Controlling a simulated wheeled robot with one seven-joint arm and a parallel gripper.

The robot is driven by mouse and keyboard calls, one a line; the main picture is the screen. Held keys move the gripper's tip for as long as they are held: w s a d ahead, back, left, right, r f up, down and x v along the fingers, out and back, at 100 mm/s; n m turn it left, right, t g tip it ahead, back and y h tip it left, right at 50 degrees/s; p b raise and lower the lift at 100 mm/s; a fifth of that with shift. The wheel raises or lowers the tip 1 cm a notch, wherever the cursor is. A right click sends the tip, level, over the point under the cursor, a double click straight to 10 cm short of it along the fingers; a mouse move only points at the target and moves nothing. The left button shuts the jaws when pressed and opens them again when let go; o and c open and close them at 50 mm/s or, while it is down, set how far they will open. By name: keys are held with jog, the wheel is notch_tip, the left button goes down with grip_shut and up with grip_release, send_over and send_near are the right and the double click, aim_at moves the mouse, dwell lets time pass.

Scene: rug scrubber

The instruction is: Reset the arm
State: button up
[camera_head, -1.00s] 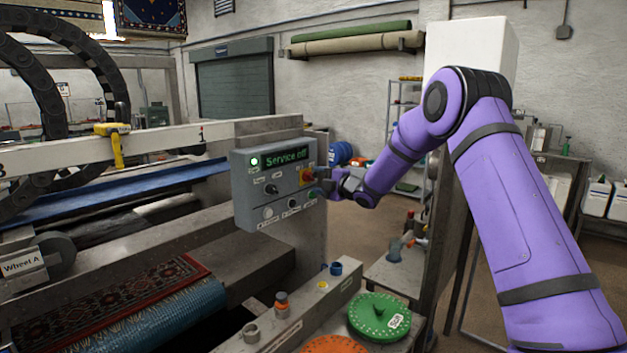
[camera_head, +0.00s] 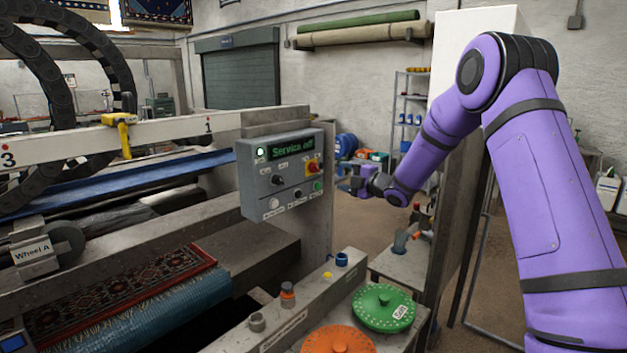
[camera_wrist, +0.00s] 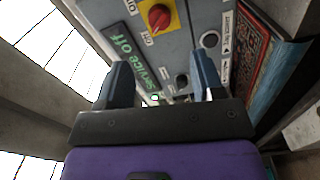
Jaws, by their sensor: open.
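My purple arm reaches in from the right of the head view. My gripper (camera_head: 350,181) is just right of the grey control panel (camera_head: 252,190), apart from it in that view. In the wrist view the two fingers of my gripper (camera_wrist: 163,85) are spread with nothing between them. The panel face lies beyond them, with its "Service off" display (camera_wrist: 135,55) and a red rotary switch on a yellow plate (camera_wrist: 158,17). In the head view the display (camera_head: 290,147) reads "Service off" in green, and a light beside it is lit.
Below the panel stand a green disc (camera_head: 383,308), an orange disc (camera_head: 338,341) and small coloured fittings on a ledge. A patterned rug (camera_head: 120,292) lies in the machine at left. A shelf (camera_head: 405,115) stands behind. Floor shows between the panel and my arm.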

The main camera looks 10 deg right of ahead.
jog(key=s+d+r+m+g+h, duration=0.1)
jog(key=s+d+r+m+h, duration=0.2)
jog(key=s+r+m+h, duration=1.1)
jog(key=s+a+f+m+g+y, duration=0.1)
jog(key=s+m+g, duration=0.3)
jog(key=s, duration=1.6)
jog(key=s+a+f+m+g+y, duration=0.1)
jog(key=s+f+m+g+y, duration=0.1)
jog(key=s, duration=1.8)
jog(key=f+m+g, duration=0.1)
jog(key=m+g, duration=0.1)
jog(key=m, duration=0.1)
jog(key=shift+a, duration=0.35)
